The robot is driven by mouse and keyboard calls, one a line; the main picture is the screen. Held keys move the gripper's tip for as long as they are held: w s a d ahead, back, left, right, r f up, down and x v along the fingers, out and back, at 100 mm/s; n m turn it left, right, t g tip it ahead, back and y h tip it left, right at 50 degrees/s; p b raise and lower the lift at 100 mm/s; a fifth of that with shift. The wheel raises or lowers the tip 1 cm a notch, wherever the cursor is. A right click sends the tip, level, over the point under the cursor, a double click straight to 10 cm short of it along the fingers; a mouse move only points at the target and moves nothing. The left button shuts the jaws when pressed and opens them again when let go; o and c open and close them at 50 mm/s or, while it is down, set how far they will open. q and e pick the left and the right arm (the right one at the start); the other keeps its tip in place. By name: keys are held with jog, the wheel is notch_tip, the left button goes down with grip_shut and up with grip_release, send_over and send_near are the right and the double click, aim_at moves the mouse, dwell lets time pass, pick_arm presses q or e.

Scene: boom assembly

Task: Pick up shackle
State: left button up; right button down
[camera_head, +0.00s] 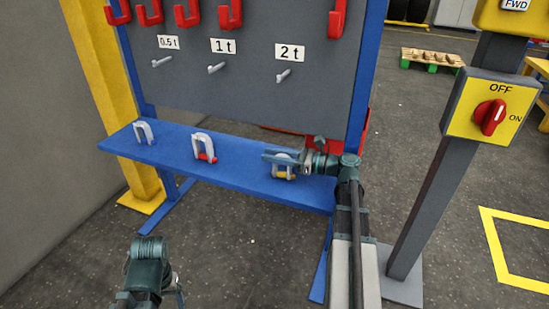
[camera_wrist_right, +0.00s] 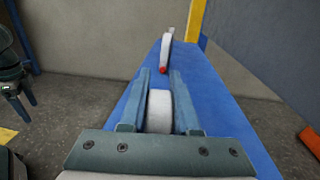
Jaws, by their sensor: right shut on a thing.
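Three pale shackles stand on the blue shelf (camera_head: 236,176). The left one (camera_head: 143,132) is plain pale. The middle one (camera_head: 204,146) has a red pin, and the right one (camera_head: 284,172) has a yellow pin. My right gripper (camera_head: 270,155) is at the right shackle, its fingers closed on the top of the bow. In the right wrist view, the held shackle (camera_wrist_right: 160,110) sits between the fingers (camera_wrist_right: 159,78), and the red-pinned shackle (camera_wrist_right: 166,50) stands beyond. The held shackle appears still at shelf height.
A grey board above the shelf has 0.5 t, 1 t and 2 t labels over pegs (camera_head: 283,76), with red hooks (camera_head: 229,14) above. A grey post with a yellow OFF/ON switch box (camera_head: 492,106) stands at the right, close to my right arm.

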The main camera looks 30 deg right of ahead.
jog(key=shift+r+p, duration=0.35)
jog(key=shift+r, duration=0.3)
notch_tip(320, 180, up, 2)
jog(key=shift+r+p, duration=0.1)
jog(key=shift+p, duration=0.95)
jog(key=s+a+p, duration=0.1)
jog(key=s, duration=1.5)
jog(key=shift+r, duration=0.45)
